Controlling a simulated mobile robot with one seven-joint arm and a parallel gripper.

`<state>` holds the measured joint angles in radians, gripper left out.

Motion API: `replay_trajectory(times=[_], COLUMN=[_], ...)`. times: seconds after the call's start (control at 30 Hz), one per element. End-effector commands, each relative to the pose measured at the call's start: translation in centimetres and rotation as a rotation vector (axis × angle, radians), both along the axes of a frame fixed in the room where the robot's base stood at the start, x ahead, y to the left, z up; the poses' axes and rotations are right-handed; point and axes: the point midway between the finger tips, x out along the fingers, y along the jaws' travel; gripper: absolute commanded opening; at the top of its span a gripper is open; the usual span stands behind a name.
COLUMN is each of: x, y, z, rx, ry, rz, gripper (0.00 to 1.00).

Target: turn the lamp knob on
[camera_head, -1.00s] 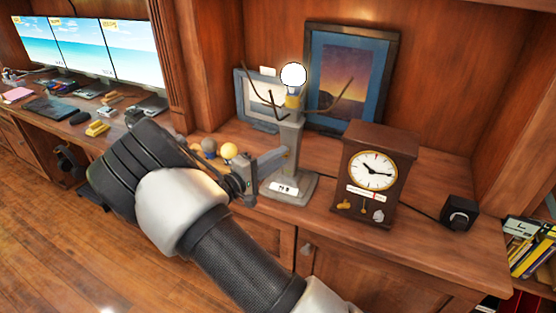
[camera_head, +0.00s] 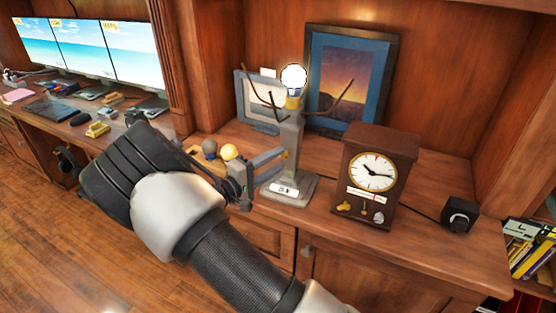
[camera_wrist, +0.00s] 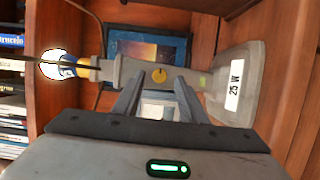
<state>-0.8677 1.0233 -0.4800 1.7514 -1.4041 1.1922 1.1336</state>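The lamp has a grey post (camera_head: 290,145) on a grey base (camera_head: 291,188), with a bright white bulb (camera_head: 293,78) on top. In the wrist view the lamp lies sideways, with the bulb (camera_wrist: 52,65) at left and the base (camera_wrist: 236,82) at right. Contact cannot be told.
A wooden clock (camera_head: 374,175) stands right of the lamp, with a black box (camera_head: 459,214) beyond it. Two picture frames (camera_head: 352,80) lean behind. Round balls (camera_head: 229,152) sit left of the lamp. A desk with monitors (camera_head: 88,50) is at far left.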

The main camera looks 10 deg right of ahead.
Motion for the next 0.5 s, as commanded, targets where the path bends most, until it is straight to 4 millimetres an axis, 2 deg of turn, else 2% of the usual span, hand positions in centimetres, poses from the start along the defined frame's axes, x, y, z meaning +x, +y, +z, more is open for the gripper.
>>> replay_trajectory(times=[0.5], x=[-6.9], y=[9.9], z=[0.1], rx=[0.000], ry=[0.000], rz=[0.002], gripper=[0.38])
